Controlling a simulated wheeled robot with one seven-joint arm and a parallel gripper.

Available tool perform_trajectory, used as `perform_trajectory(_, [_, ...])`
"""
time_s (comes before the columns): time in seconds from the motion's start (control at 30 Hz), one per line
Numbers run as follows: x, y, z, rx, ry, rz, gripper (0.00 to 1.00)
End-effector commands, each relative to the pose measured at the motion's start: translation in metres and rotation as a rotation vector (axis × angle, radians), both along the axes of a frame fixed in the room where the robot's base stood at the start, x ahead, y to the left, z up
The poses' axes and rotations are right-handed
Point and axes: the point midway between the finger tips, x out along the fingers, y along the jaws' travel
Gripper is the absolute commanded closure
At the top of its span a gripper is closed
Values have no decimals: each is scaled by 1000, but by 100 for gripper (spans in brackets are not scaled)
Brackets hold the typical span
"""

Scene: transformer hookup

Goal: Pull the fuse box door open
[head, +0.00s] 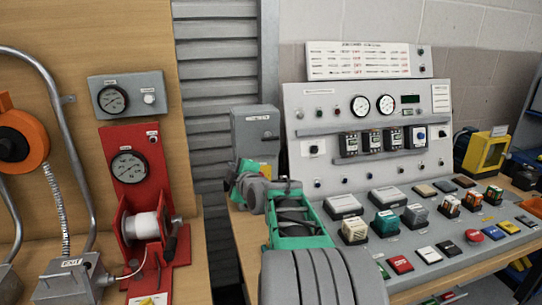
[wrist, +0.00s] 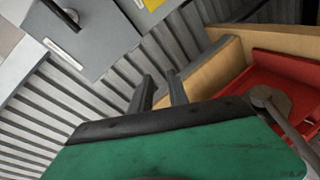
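A grey box with a small label (head: 255,130), which I take to be the fuse box, stands in front of the shutter, left of the control panel. Its front looks shut. The label is too small to read. In the wrist view, a grey panel with a dark handle (wrist: 62,14) fills the upper left; I cannot tell for certain that it is the same box. My gripper (wrist: 160,92) shows two dark fingers apart with nothing between them, away from that handle. In the head view my arm reaches up just below the box, and the fingertips are hard to make out.
The control panel (head: 350,110) with gauges and many buttons stands on the right. A red gauge and spool unit (head: 128,165) is on the left, near a metal conduit (head: 72,150). Grey shutter slats (head: 217,75) lie behind. A yellow case (head: 487,150) sits far right.

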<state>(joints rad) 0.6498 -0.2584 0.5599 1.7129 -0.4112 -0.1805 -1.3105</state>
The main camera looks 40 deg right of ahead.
Motion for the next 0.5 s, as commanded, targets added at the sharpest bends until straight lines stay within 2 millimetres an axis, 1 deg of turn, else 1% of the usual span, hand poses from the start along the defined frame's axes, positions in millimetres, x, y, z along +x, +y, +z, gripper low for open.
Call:
perform_trajectory(0.03, [-3, -53, -8, -137, -76, -43, 79])
perform_trajectory(0.1, [-13, -103, 5, -322, -163, -95, 79])
perform_trajectory(0.13, [-19, -119, 10, -385, -188, -118, 79])
perform_trajectory(0.2, [-29, -144, 20, -490, -230, -159, 79])
perform_trajectory(0.27, [-33, -153, 25, -537, -246, -178, 79])
perform_trajectory(0.33, [-31, -157, 31, -556, -253, -183, 79])
perform_trajectory(0.43, [-17, -161, 35, -556, -252, -181, 79])
perform_trajectory(0.5, [-4, -166, 39, -555, -252, -179, 79])
